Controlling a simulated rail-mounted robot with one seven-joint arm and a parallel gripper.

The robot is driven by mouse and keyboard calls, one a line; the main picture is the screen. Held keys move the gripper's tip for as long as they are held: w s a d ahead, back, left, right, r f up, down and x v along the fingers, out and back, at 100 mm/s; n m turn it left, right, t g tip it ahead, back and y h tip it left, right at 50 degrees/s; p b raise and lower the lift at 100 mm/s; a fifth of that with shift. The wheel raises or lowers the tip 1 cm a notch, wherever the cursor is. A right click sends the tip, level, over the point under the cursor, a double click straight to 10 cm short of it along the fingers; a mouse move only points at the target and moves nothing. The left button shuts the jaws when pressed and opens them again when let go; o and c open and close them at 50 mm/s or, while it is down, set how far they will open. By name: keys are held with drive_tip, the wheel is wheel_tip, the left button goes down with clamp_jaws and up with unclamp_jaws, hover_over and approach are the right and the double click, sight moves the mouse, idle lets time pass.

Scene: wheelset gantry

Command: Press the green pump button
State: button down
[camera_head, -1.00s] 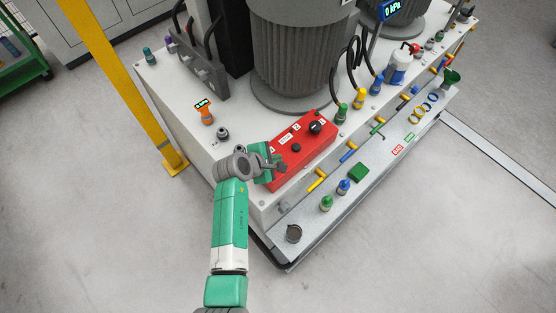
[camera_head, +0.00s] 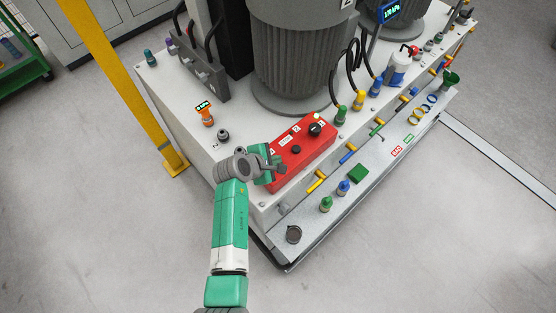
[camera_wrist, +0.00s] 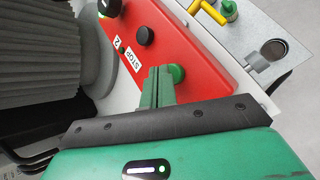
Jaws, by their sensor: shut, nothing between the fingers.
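The red control box (camera_head: 301,150) sits on the white machine top, with a black button (camera_head: 296,150), a black knob (camera_head: 316,129) and a STOP label. The green pump button (camera_wrist: 178,73) shows in the wrist view near the box's end, partly hidden behind my fingers. My gripper (camera_wrist: 158,76) is shut and empty, its fingertips at the green button; they look in contact, but how far it is pressed cannot be told. In the head view my gripper (camera_head: 278,166) covers that end of the box. The pressure display (camera_head: 389,11) is lit with a reading in kPa.
Large grey motor (camera_head: 290,50) stands behind the box. A small orange gauge (camera_head: 206,114) is to its left. A yellow post (camera_head: 120,80) stands at left.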

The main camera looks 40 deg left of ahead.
drive_tip(key=shift+r, duration=0.35)
wheel_tip(320, 180, up, 5)
drive_tip(key=p, duration=0.5)
drive_tip(key=shift+r+p, duration=0.15)
drive_tip(key=shift+p, duration=0.2)
idle(0.5)
